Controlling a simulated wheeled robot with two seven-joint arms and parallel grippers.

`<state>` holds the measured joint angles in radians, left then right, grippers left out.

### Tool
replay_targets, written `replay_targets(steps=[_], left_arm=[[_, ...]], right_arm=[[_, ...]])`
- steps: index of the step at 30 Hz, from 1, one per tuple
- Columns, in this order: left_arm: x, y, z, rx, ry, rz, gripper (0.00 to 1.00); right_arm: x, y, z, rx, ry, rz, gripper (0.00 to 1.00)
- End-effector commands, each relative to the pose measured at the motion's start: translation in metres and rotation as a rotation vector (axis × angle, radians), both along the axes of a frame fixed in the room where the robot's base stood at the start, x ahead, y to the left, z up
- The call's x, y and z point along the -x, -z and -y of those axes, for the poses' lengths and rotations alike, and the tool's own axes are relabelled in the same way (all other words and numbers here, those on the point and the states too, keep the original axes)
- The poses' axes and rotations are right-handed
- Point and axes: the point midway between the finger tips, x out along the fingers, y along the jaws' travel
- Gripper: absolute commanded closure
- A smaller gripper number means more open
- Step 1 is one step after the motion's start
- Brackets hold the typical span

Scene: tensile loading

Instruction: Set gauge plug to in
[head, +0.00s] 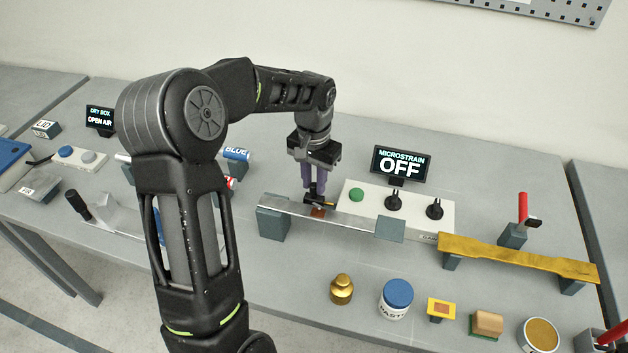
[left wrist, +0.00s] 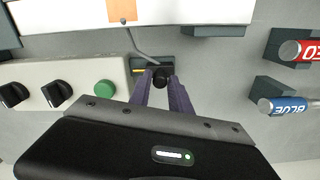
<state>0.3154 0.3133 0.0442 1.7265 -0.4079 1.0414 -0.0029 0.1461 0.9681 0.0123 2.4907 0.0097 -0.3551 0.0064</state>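The gauge plug (left wrist: 161,77) is a small black knob-like piece with a thin grey cable, seen in the left wrist view. The cable runs to the orange gauge patch (left wrist: 122,9) on the metal strip; the patch also shows in the head view (head: 318,212). My left gripper (head: 317,190) points down behind the strip, with purple fingers on both sides of the plug, apparently shut on it. The plug is at a dark socket block (left wrist: 140,66) with a yellow mark. I cannot tell how deep it sits. The microstrain display (head: 400,164) reads OFF. My right gripper is not in view.
The white control box (head: 365,205) with a green button and two black knobs stands close beside the gripper. Blue (left wrist: 284,106) and red (left wrist: 300,50) markers rest in holders on the other side. A yellow bar (head: 515,258), brass weight (head: 341,290) and paste jar (head: 396,299) stand right and in front.

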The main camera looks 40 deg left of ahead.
Motion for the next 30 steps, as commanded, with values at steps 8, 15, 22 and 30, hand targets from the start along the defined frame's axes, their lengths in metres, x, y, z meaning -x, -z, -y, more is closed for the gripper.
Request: replay_targets(steps=[8,15,22,30], left_arm=[[-0.0001,-0.0003,0.0000,0.000,0.000,0.000,1.00],[-0.0001,-0.0004,0.0000,0.000,0.000,0.000,1.00],[-0.0001,-0.0005,0.0000,0.000,0.000,0.001,1.00],[-0.0002,-0.0006,0.0000,0.000,0.000,0.001,1.00]], right_arm=[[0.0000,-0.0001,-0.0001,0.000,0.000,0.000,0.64],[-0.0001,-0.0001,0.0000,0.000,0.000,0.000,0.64],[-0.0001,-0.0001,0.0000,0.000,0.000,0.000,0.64],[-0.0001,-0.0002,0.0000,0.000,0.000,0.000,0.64]])
